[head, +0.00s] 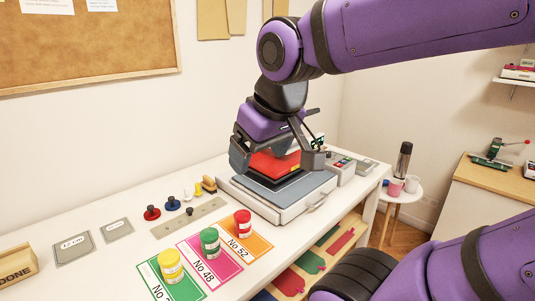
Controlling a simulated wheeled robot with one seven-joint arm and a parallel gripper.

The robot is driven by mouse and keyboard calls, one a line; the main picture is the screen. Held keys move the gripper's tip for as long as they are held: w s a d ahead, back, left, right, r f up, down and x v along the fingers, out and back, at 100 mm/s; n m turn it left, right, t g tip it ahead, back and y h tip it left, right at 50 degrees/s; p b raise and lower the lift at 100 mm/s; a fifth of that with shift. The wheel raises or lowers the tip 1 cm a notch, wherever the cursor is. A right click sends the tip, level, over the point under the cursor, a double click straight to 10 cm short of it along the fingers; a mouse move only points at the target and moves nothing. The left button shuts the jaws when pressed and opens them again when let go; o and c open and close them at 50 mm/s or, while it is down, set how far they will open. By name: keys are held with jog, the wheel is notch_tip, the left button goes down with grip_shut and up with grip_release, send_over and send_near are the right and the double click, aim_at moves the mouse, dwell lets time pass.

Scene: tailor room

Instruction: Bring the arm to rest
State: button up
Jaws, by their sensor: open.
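My gripper (283,160) hangs in the middle of the head view, above a grey and white flat-topped device (300,208) on the white table. Its jaws are open, with one finger at the left and one at the right. A red block-like thing (268,165) with a dark base shows between and behind the fingers. It appears to stand on the device. The fingers partly hide it, and I cannot tell whether they touch it. My purple arm reaches in from the upper right.
Yellow (170,262), green (209,241) and red (243,223) jars stand on coloured cards at the table's front. Knobbed pieces (173,203) and grey plates (73,248) lie left. A small round table (402,192) with cups and a wooden cabinet (490,185) stand right. Air above the left table is clear.

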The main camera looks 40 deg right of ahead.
jog(key=shift+s+a+r, duration=0.1)
jog(key=shift+s+a, duration=0.1)
jog(key=shift+s, duration=0.9)
dwell(0.4)
